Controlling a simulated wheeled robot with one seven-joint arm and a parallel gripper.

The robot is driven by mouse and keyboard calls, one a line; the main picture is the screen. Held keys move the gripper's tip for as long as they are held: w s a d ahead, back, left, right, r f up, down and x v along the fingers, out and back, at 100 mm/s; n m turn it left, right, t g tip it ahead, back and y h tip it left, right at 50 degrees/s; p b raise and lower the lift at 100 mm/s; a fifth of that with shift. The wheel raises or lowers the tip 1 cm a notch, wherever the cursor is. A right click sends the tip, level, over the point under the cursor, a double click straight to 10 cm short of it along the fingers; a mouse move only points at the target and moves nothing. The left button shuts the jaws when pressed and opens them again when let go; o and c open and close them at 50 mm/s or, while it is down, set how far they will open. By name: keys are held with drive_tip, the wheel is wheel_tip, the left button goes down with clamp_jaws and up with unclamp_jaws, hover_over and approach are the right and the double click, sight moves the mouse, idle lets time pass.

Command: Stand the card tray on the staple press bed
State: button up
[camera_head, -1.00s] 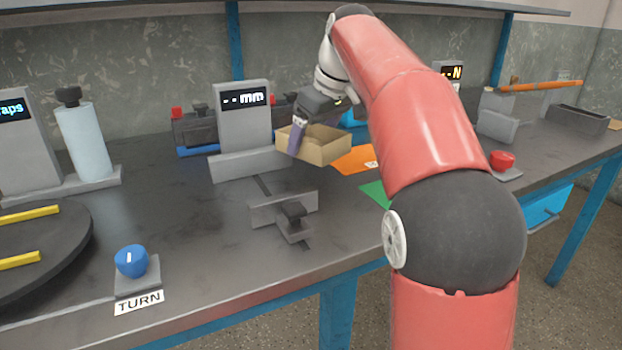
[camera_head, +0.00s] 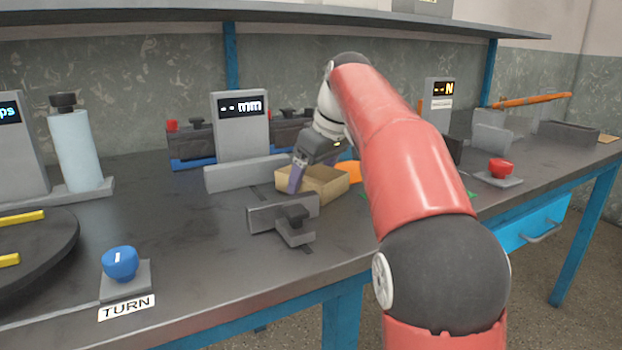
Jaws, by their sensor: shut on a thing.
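The card tray (camera_head: 326,189) is an open tan box. My gripper (camera_head: 297,176) is shut on the tray's left wall, with a purple finger over that side. The tray looks level, low over the bench between the mm gauge and the sliding jaw. I cannot tell whether it touches the bench. At the back right an orange lever (camera_head: 530,101) stands over grey blocks; it may be the staple press. Its bed is not clear from here.
The mm gauge (camera_head: 241,125) with its grey fence stands left of the tray. A grey clamp jaw (camera_head: 270,215) is in front. A red button (camera_head: 500,168), a grey bin (camera_head: 567,135) and an N display (camera_head: 440,94) are to the right. My arm hides part of the bench.

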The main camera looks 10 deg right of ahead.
drive_tip(key=shift+f, duration=0.15)
drive_tip(key=o, duration=0.9)
